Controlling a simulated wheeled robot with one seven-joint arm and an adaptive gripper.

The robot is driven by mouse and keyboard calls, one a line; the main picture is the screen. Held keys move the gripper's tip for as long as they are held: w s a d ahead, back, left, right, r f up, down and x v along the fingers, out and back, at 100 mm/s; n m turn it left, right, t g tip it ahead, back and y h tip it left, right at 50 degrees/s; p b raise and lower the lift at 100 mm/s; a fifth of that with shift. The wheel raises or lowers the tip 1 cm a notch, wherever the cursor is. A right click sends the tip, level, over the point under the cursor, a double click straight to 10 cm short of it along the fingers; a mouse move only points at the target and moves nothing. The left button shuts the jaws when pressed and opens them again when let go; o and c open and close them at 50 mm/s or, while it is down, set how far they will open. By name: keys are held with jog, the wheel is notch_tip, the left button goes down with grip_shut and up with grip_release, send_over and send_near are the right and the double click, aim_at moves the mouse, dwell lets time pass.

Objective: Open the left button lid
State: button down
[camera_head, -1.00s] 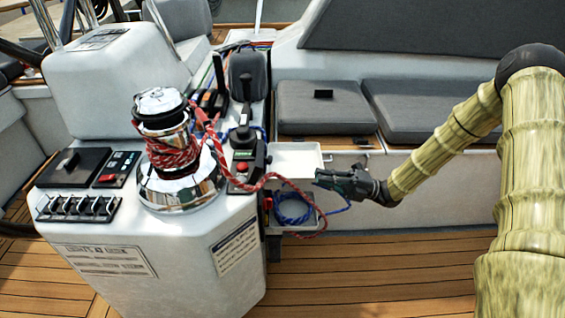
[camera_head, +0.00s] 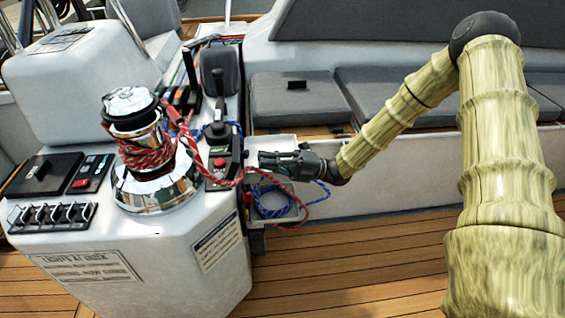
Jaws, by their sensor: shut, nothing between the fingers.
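My gripper (camera_head: 264,159) is shut and empty, pointing left beside the console. It is just right of the right button panel (camera_head: 219,165), which has a red button and a black lever. I cannot tell whether the fingertips touch the red rope there. The left button panel (camera_head: 89,174) is a small black plate with a red button, on the left part of the white console top. It stands beyond the chrome winch, well away from my gripper. Whether its lid is open or shut is too small to tell.
The chrome winch (camera_head: 151,182), wrapped in red rope, stands between my gripper and the left panel. A black hatch (camera_head: 42,174) and a row of switches (camera_head: 50,214) flank that panel. The teak deck (camera_head: 350,265) in front is clear.

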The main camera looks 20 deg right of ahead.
aim_at(247, 155)
jog(key=shift+x, duration=1.1)
jog(key=shift+w+a+r+h+p, duration=0.1)
jog(key=shift+r+h+p, duration=0.15)
jog(key=shift+r+p, duration=0.15)
jog(key=shift+w+a+r+h+p, duration=0.1)
jog(key=shift+r+h+p, duration=0.15)
jog(key=shift+p, duration=0.15)
jog(key=shift+a+r+h+p, duration=0.25)
jog(key=shift+h+p, duration=0.3)
jog(key=shift+h, duration=0.25)
jog(key=shift+d+f, duration=0.1)
jog(key=shift+d+f, duration=0.1)
jog(key=shift+d, duration=0.15)
jog(key=f+b+v, duration=0.1)
jog(key=v, duration=1.2)
